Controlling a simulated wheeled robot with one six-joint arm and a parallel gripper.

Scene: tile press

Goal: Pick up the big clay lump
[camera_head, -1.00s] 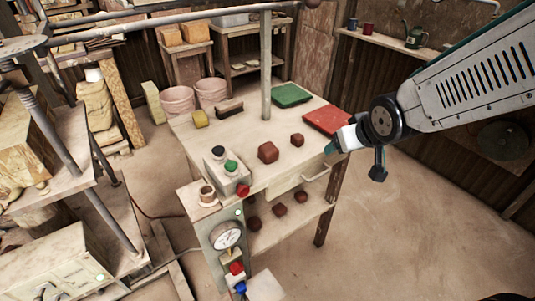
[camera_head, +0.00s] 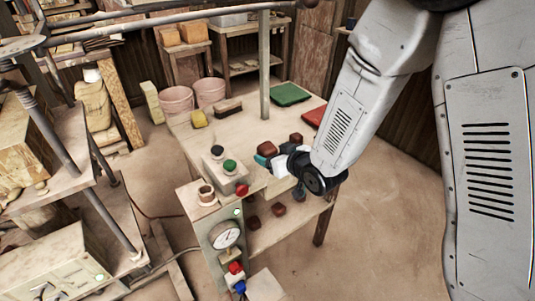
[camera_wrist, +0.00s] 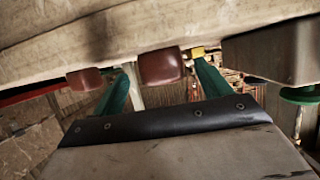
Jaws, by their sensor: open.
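The big clay lump (camera_head: 267,148) is a reddish-brown block on the worktable, its near side hidden by my gripper. In the wrist view the big lump (camera_wrist: 160,67) shows between my two teal fingers. My gripper (camera_head: 269,161) is open at the near side of the lump, low over the tabletop. I cannot tell whether the fingers touch the lump. A smaller clay lump (camera_head: 296,138) sits to its right; it also shows in the wrist view (camera_wrist: 85,80), outside the left finger.
A control box (camera_head: 226,172) with dark, green and red buttons stands left of my gripper. A green tray (camera_head: 290,94), a red tray (camera_head: 314,117), a yellow sponge-like block (camera_head: 199,118) and a brush (camera_head: 228,106) lie farther back. More clay lumps (camera_head: 278,209) sit on the lower shelf.

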